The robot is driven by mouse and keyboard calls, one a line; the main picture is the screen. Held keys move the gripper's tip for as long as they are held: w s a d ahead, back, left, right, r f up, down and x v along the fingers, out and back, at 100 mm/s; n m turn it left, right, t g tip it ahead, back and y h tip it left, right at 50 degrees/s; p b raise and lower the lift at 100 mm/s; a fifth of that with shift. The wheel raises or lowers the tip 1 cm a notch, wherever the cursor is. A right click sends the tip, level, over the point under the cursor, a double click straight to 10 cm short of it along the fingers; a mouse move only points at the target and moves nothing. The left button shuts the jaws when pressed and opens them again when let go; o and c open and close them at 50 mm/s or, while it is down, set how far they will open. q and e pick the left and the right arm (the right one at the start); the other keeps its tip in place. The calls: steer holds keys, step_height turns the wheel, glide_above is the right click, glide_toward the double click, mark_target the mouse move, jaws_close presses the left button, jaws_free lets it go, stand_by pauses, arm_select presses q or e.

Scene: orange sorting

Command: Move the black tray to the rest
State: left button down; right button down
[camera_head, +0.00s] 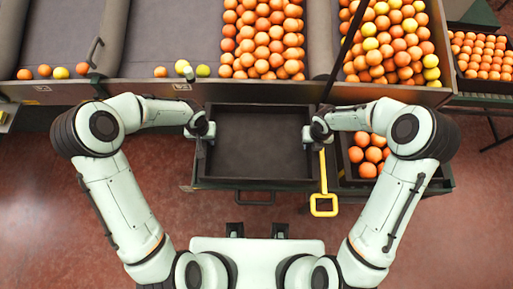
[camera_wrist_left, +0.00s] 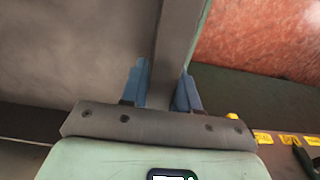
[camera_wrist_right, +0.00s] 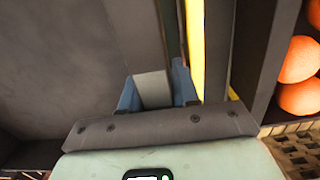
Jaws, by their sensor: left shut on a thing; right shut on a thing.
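The black tray (camera_head: 260,145) is empty and sits in front of the sorting bench, between my two arms. My left gripper (camera_head: 203,130) is shut on the tray's left wall; in the left wrist view its blue fingers (camera_wrist_left: 160,88) stand on either side of the wall. My right gripper (camera_head: 314,133) is shut on the tray's right wall; in the right wrist view its blue fingers (camera_wrist_right: 157,88) straddle that wall. Whether the tray rests on the surface beneath or is slightly lifted cannot be told.
A yellow handle (camera_head: 324,204) stands right of the tray. A dark crate of oranges (camera_head: 367,157) is beyond it, partly behind my right arm. Bench lanes (camera_head: 170,40) hold many oranges and a few yellow-green fruits. The red floor (camera_head: 60,220) is open on the left.

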arm_select(q)
steer(key=shift+f, duration=0.1)
arm_select(e)
steer(key=shift+f, duration=0.1)
